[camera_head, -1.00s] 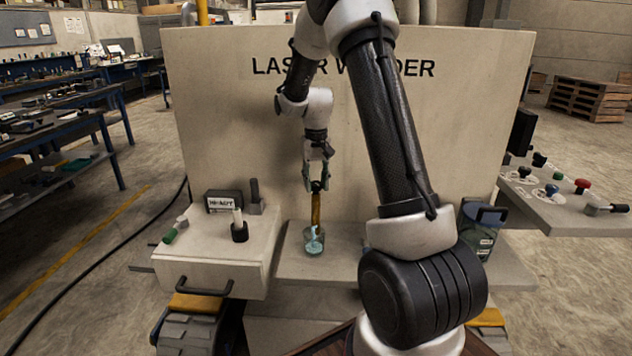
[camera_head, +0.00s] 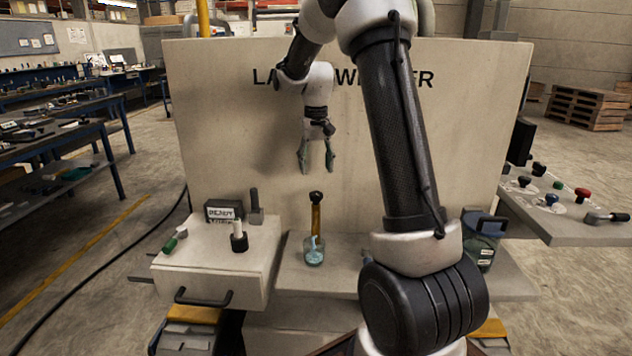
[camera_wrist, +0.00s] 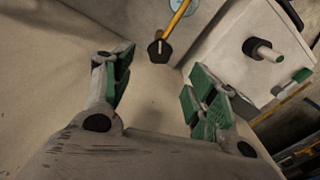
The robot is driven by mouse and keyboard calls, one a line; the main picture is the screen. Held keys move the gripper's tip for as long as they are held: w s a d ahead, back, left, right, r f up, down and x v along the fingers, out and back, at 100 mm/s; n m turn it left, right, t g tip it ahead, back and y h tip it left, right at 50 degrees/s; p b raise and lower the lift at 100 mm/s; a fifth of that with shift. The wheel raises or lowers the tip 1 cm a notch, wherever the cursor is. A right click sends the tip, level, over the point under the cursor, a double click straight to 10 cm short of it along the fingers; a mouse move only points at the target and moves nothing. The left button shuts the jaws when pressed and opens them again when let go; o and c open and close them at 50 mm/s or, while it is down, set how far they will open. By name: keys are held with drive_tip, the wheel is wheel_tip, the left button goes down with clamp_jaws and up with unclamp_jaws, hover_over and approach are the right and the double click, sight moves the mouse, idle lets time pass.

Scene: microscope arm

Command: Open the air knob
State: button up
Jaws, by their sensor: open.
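My gripper (camera_head: 317,165) is open and empty in front of the upright panel, above a black-topped yellow rod (camera_head: 316,212) that stands in a small clear cup (camera_head: 314,250). In the wrist view my open fingers (camera_wrist: 160,82) have the rod's black top (camera_wrist: 160,50) beyond them, apart from both. No label reading air shows, so I cannot tell which control is the air knob. Candidates are the white-and-black knob (camera_head: 239,236) and green-ended lever (camera_head: 170,243) on the left box, and the black, blue, green and red knobs (camera_head: 583,194) on the right panel.
A black display (camera_head: 223,211) and a dark upright lever (camera_head: 256,206) stand on the left box (camera_head: 215,262). The lettered panel (camera_head: 220,130) rises behind. Workbenches stand at far left.

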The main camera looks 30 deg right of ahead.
wheel_tip(320, 180, up, 3)
drive_tip(key=shift+r, duration=0.1)
idle(0.6)
drive_tip(key=s+a+r+n+t, duration=0.1)
drive_tip(key=s+a+r, duration=0.1)
drive_tip(key=s, duration=0.8)
drive_tip(key=s+a+r+n+t, duration=0.1)
drive_tip(key=s+a+r+t, duration=0.1)
drive_tip(key=s, duration=0.9)
drive_tip(key=s+a+r+n+t, duration=0.1)
drive_tip(key=s+a+r, duration=0.1)
drive_tip(key=s, duration=0.8)
drive_tip(key=shift+s+a+n, duration=0.25)
drive_tip(key=shift+a+n, duration=0.05)
drive_tip(key=shift+a, duration=0.5)
